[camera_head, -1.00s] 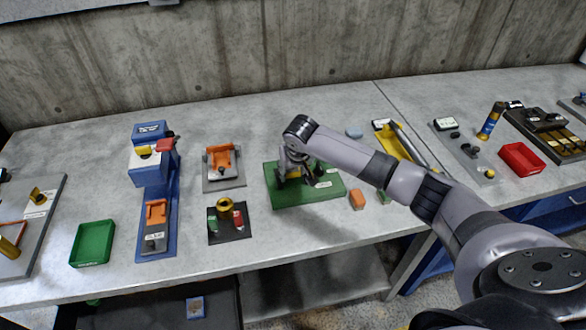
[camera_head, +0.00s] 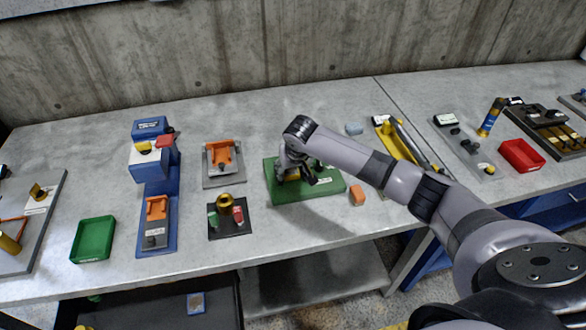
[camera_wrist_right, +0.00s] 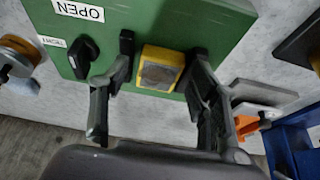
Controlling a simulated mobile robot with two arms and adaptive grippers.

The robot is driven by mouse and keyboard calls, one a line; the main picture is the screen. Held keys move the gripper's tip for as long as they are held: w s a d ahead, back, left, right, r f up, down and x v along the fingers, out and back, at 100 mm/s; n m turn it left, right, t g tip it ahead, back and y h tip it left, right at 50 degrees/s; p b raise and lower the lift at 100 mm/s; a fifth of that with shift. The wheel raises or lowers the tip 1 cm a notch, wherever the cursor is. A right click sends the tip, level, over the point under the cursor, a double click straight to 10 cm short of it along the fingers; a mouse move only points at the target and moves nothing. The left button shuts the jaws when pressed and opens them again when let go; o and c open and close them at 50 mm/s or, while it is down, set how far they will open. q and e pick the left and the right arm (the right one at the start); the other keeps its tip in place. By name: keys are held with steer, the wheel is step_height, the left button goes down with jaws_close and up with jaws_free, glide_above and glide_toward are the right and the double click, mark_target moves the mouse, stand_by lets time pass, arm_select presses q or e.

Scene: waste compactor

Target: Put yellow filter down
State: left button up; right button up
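The yellow filter (camera_wrist_right: 161,68), a squarish yellow block with a grey face, sits at the green board (camera_wrist_right: 185,22) in the right wrist view. My right gripper (camera_wrist_right: 163,52) is open around it, with one finger on each side. A gap shows between the filter and the left finger; the right finger is close, and I cannot tell if it touches. In the head view the right gripper (camera_head: 297,178) is low over the green board (camera_head: 330,190) and mostly hides the filter. My left gripper is not in view.
The board carries a black knob (camera_wrist_right: 83,56) and an "OPEN" label (camera_wrist_right: 78,10). An orange block (camera_head: 357,195) lies right of the board. A small black fixture (camera_head: 229,221) and an orange bracket on a grey plate (camera_head: 208,182) stand to its left. Bench in front is clear.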

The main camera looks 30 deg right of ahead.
steer(key=shift+o, duration=0.2)
steer(key=shift+r, duration=0.25)
steer(key=b+v, duration=0.1)
steer(key=v, duration=1.1)
steer(key=shift+r+b, duration=0.35)
